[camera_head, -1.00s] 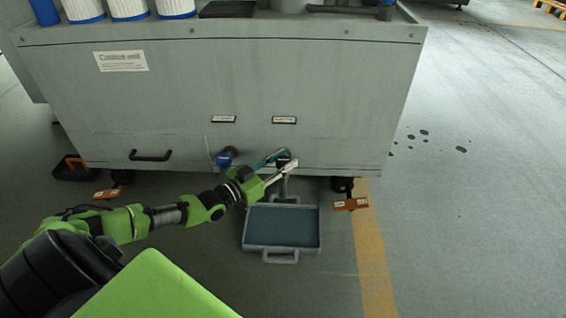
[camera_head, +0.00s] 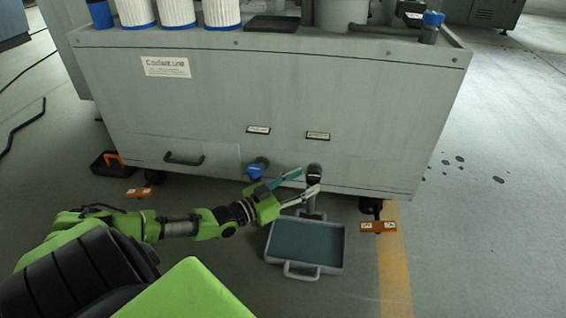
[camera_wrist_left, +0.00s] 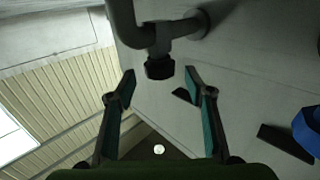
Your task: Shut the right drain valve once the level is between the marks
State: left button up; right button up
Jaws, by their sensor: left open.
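The right drain valve (camera_head: 314,172) has a dark end and sits low on the front of the grey coolant unit, above a grey tray. My left gripper (camera_head: 308,182) is open, its fingertips just left of and below this valve. In the left wrist view the black knob (camera_wrist_left: 158,68) on a grey pipe shows at the gap between the open fingertips (camera_wrist_left: 160,80); contact cannot be told. A grey tray (camera_head: 285,269) with a handle lies on the floor below, holding a dark surface. No level marks are readable. My right gripper is out of view.
A blue-handled valve (camera_head: 255,172) stands left of the right valve, close to my left wrist; its blue handle shows at the right of the wrist view (camera_wrist_left: 308,131). A black-and-orange box (camera_head: 110,165) lies at left.

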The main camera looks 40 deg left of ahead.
pick_arm(q)
jog(key=v, duration=0.7)
jog(key=shift+s, duration=0.35)
jog(key=shift+a, duration=0.15)
